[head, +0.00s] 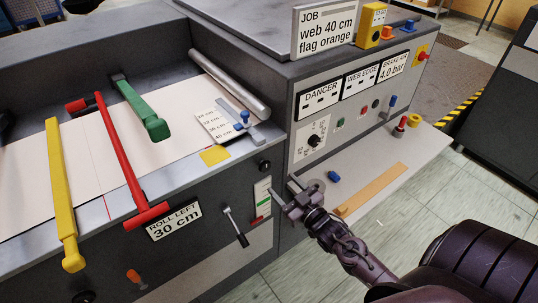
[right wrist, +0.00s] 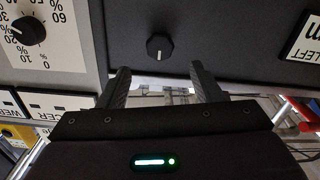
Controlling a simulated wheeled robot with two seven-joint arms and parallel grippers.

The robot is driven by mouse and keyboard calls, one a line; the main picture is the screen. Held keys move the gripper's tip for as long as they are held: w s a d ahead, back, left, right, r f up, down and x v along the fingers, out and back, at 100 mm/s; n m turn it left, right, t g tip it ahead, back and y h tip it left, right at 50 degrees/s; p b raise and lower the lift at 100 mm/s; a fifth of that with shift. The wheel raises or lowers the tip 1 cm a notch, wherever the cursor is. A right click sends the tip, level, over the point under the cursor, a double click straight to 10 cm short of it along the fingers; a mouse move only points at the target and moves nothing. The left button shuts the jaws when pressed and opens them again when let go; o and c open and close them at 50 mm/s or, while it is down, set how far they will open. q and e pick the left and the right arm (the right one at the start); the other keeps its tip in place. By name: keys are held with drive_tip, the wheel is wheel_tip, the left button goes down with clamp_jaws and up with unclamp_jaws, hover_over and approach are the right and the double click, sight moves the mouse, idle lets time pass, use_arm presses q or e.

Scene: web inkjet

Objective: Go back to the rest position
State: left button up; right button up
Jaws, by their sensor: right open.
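My right gripper (head: 283,187) is in front of the machine, near the corner between the web side and the control panel. Its two fingers are apart with nothing between them. In the right wrist view the open fingers (right wrist: 160,88) point toward a dark machine face with a small black knob (right wrist: 160,47). The same knob (head: 264,165) shows in the head view just above and left of the gripper. My left gripper is not in view.
A shelf (head: 395,180) with a wooden ruler (head: 374,188) and a blue piece (head: 334,176) lies right of my gripper. A lever (head: 235,226) sticks out at lower left. Yellow, red (head: 118,160) and green bars cross the web. Open floor (head: 470,190) lies at right.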

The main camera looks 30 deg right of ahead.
drive_tip(key=s+a+f+m+g+h+b, duration=0.1)
drive_tip(key=s+f+g, duration=0.4)
drive_tip(key=f, duration=1)
drive_tip(key=s+a+f+g+b, duration=0.1)
drive_tip(key=s+a+f+g, duration=0.15)
drive_tip(key=s+f, duration=0.9)
drive_tip(key=s+a+f+g, duration=0.3)
drive_tip(key=s+f+g, duration=0.1)
drive_tip(key=s+f, duration=0.6)
drive_tip(key=s+a+f+g, duration=0.3)
drive_tip(key=s+f+g, duration=0.2)
drive_tip(key=s+f, duration=0.5)
drive_tip(key=shift+s+f+b, duration=0.2)
drive_tip(key=shift+s+b, duration=0.25)
drive_tip(key=shift+s, duration=0.3)
drive_tip(key=shift+s+g, duration=0.2)
drive_tip(key=shift+g, duration=0.05)
drive_tip(key=shift+c, duration=0.3)
